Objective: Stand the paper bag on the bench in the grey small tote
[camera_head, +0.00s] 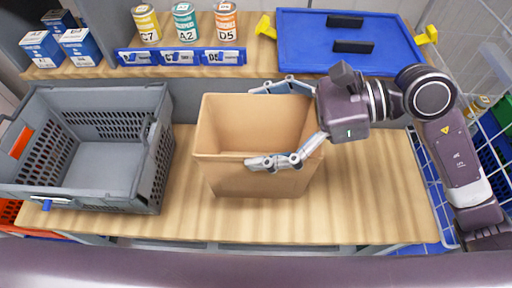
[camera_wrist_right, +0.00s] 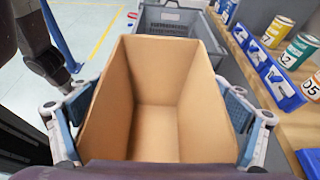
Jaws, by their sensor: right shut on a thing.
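The brown paper bag (camera_head: 250,178) is upright and open at the top, at the middle of the bench (camera_head: 370,205). It looks empty. My right gripper (camera_head: 275,125) is shut on the bag, one finger along its near side and one along its far side. In the right wrist view the bag (camera_wrist_right: 155,115) fills the middle, with a finger on each side. I cannot tell whether its base touches the bench. The grey small tote (camera_head: 95,190) stands on the bench to the left of the bag and is empty. It also shows in the right wrist view (camera_wrist_right: 170,17). My left gripper does not show in the head view.
A shelf behind holds three cans (camera_head: 185,22), a blue label strip (camera_head: 180,56), blue-white boxes (camera_head: 42,48) and a blue lid (camera_head: 300,30) with yellow clips. Bare bench lies right of the bag. A wire rack (camera_head: 490,150) stands at the right.

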